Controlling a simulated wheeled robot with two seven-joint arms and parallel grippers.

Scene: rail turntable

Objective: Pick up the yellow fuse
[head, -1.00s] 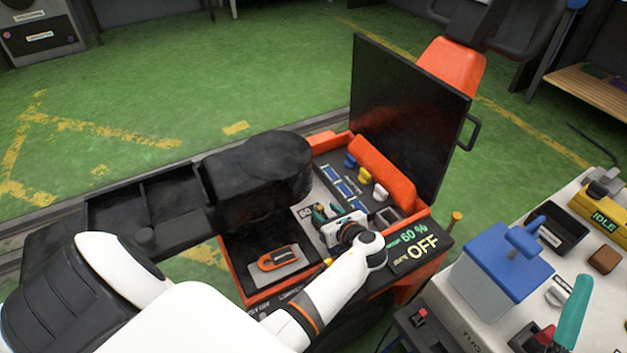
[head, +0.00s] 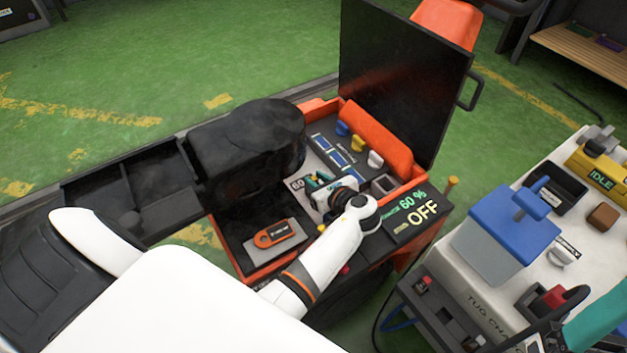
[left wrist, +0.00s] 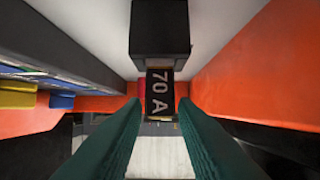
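A small yellow block (head: 358,142), which looks like the yellow fuse, stands in the orange-edged box between a blue one and a white one. A yellow block (left wrist: 17,97) also shows at the left edge of the left wrist view; I cannot tell if it is the same one. My left gripper (head: 318,181) is low over the box's grey panel, nearer the front than the row. In the left wrist view its teal fingers (left wrist: 160,135) are apart, with a black "70 A" block (left wrist: 160,92) beyond the gap. A teal part at the lower right of the head view may be my right gripper (head: 598,322).
A black lid (head: 405,80) stands open behind the box. An orange wall (head: 375,135) runs behind the row, and a dark rounded shape (head: 245,145) stands left. A display (head: 420,212) reads 60 % and OFF. A white cart (head: 540,285) with a blue-lidded container stands right.

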